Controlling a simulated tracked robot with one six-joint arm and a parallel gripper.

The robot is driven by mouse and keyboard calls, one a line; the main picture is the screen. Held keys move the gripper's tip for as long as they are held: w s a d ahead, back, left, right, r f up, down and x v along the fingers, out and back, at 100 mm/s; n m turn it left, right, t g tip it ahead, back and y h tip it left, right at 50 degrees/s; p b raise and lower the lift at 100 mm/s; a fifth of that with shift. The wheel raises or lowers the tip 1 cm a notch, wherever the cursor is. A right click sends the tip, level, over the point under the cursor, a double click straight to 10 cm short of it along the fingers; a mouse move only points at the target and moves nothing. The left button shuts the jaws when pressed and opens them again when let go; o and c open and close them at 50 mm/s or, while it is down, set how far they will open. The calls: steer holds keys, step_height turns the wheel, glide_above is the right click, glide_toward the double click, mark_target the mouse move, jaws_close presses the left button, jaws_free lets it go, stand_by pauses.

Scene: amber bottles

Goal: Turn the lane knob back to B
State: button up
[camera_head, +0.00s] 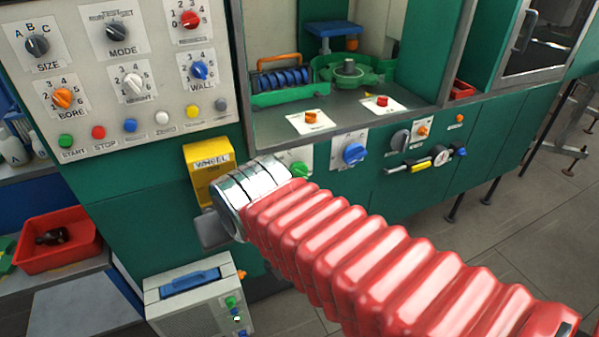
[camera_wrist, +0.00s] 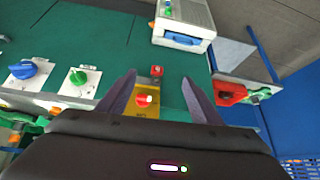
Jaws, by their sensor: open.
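I cannot read a lane label on any knob, so I cannot tell which one is the lane knob. In the wrist view my gripper (camera_wrist: 157,80) is open and empty, its two dark fingers apart. Between them, beyond the tips, a red-and-white knob (camera_wrist: 146,99) shows on a yellow panel. A green knob (camera_wrist: 78,77) and a blue knob (camera_wrist: 24,69) on white plates lie to the left. In the head view the green knob (camera_head: 299,169) and blue knob (camera_head: 355,153) sit right of my wrist. My fingers are mostly hidden there behind my wrist and red arm sleeve.
The upper-left panel (camera_head: 130,108) carries SIZE, MODE, BORE and WALL knobs and several buttons. A yellow WHEEL box (camera_head: 208,161) is close above my wrist. Below stand a grey box (camera_head: 185,300) and a red tray (camera_head: 60,262) holding a dark bottle (camera_head: 52,237).

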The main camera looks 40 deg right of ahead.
steer(key=shift+o, duration=0.9)
steer(key=w+d+f+m+t+h, duration=0.1)
steer(key=w+d+m, duration=0.2)
steer(key=w+d, duration=0.1)
steer(key=w+d+f+m+t+h, duration=0.1)
steer(key=w+d+f+m, duration=0.1)
steer(key=w+d, duration=0.3)
steer(key=shift+w+d+f+m, duration=0.3)
steer(key=shift+d+m, duration=0.2)
steer(key=shift+d, duration=0.4)
steer(key=m+t+h, duration=0.2)
steer(key=m+t, duration=0.7)
steer(key=m, duration=1.1)
glide_toward(301, 176)
steer(key=s, duration=0.2)
steer(key=shift+a+r, duration=0.2)
steer(key=shift+a, duration=0.1)
steer(key=shift+w, duration=0.1)
steer(key=x, duration=1.3)
steer(key=shift+w+d+f, duration=0.2)
steer(key=shift+w, duration=0.15)
steer(key=shift+n, duration=0.3)
steer(key=shift+c, duration=0.5)
